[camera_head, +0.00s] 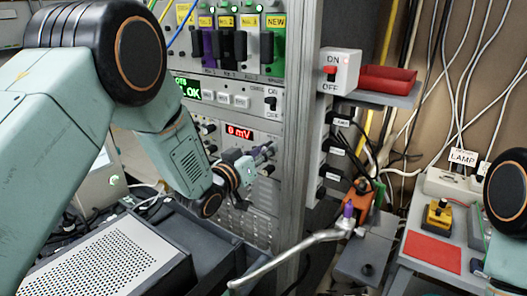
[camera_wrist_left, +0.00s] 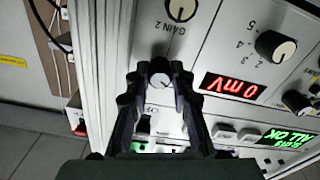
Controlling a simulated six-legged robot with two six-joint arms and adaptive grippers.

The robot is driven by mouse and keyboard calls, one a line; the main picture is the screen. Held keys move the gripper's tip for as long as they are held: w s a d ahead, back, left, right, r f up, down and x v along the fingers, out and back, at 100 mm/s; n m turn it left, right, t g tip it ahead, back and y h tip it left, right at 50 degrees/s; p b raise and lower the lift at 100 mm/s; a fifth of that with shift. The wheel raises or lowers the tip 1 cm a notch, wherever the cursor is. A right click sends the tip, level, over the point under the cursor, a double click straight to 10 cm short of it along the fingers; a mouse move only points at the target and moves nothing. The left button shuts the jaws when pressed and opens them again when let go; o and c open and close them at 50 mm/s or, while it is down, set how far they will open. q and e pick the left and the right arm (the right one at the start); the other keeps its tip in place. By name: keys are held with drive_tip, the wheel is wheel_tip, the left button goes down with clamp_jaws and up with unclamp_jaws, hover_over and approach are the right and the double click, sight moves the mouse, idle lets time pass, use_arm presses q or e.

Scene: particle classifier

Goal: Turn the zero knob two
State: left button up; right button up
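My left gripper (camera_head: 262,153) reaches in from the left to the instrument panel in the head view. In the left wrist view its two dark fingers (camera_wrist_left: 160,78) flank a small black knob with a pale cap (camera_wrist_left: 160,83). The fingertips are drawn in close on both sides of this knob and appear to press on it. The knob's own label is not readable. The knob sits below a GAIN 2 knob (camera_wrist_left: 181,9) in the wrist view, whose picture is turned over. A red display (camera_head: 239,132) reads 0 mV. My right gripper is not in view.
A larger dial (camera_wrist_left: 274,45) with numbers is nearby on the panel. Coloured modules (camera_head: 230,38) are above. An ON/OFF switch box (camera_head: 339,70) and red tray (camera_head: 388,79) are right of the post. A grey perforated box (camera_head: 105,262) lies below my left arm.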

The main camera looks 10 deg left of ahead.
use_arm(q)
drive_tip(key=o, duration=0.5)
drive_tip(key=shift+w, duration=0.1)
drive_tip(key=shift+c, duration=0.2)
